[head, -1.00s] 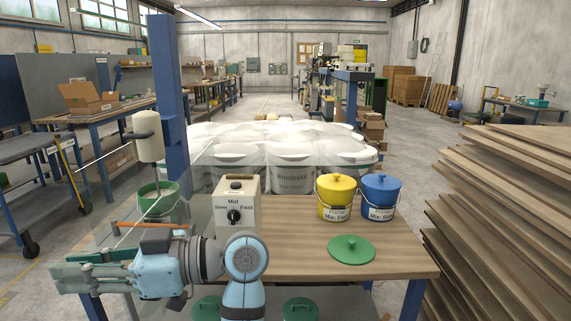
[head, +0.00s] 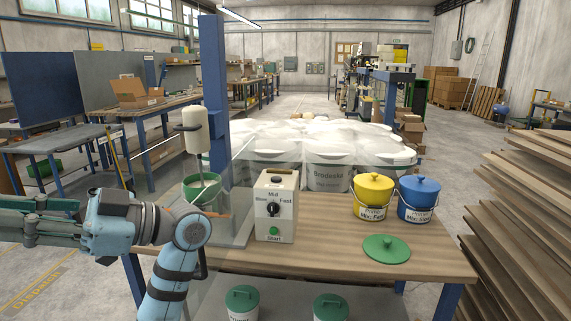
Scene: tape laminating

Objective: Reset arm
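My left arm comes up from the bottom left, and its gripper (head: 38,222) points left, away from the worktable (head: 330,250). Its fingertips run out at the left picture edge, so whether they are apart or closed is unclear. My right gripper is out of view.
A yellow bucket (head: 371,187) and a blue bucket (head: 418,192), both lidded, stand at the table's back right. A green lid (head: 387,247) lies in front of them. Green-lidded buckets (head: 243,301) sit below. Stacked boards (head: 535,205) are at right; a grey cart (head: 60,142) is at left.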

